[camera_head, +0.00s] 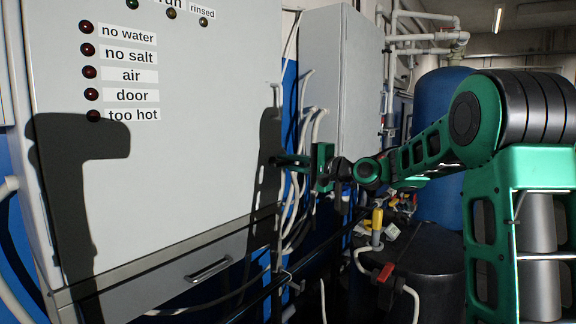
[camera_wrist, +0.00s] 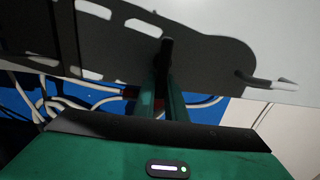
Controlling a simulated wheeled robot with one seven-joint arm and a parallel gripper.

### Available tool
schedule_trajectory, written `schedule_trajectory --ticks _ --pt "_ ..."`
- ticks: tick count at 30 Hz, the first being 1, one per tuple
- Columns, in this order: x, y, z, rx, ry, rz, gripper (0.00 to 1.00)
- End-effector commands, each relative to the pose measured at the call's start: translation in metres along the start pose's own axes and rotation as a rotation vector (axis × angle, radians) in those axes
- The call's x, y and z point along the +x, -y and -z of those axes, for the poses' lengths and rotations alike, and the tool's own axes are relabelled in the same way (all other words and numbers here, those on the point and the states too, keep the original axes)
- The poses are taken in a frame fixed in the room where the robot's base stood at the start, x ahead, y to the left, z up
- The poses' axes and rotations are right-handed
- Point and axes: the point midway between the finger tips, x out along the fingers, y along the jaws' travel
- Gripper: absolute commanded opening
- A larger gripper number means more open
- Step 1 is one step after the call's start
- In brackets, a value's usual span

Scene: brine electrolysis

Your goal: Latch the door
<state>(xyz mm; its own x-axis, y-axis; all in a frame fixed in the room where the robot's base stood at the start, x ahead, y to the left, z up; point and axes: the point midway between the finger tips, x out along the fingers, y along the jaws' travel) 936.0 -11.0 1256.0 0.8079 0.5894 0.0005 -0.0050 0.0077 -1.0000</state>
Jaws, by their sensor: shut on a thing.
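The large light-grey door (camera_head: 190,160) fills the left of the head view. It looks closed or nearly so, but I cannot tell whether it sits flush. My gripper (camera_head: 280,160) is at its right edge, about mid-height. In the wrist view my gripper (camera_wrist: 163,90) has its green fingers close together on a dark, narrow piece (camera_wrist: 167,50) against the shadowed panel. It looks like a latch handle, but shadow hides its shape. A small pale lever (camera_wrist: 270,82) stands out from the panel to the right of the fingers.
A second grey cabinet (camera_head: 340,75) stands behind, with white hoses (camera_head: 298,200) hanging below it. A drawer-like lower panel has a handle (camera_head: 208,270). A black tank (camera_head: 425,265) with a red-handled valve (camera_head: 385,272) and a blue tank (camera_head: 438,105) stand at right.

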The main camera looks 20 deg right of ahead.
Motion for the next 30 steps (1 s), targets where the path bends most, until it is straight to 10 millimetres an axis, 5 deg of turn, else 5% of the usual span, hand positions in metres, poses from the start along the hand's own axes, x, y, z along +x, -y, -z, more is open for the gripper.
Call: schedule_trajectory --ticks 12,13,15,25,30 --pt "-0.002 -0.003 0.007 0.006 -0.015 -0.004 0.0" --pt "-0.002 -0.003 0.007 0.006 -0.015 -0.004 0.18" --pt "-0.002 -0.002 0.006 0.006 -0.013 -0.003 0.3" --pt "-0.003 -0.001 0.003 0.006 -0.005 -0.002 0.3" --pt "-0.022 -0.001 0.003 0.005 -0.007 -0.002 0.3"
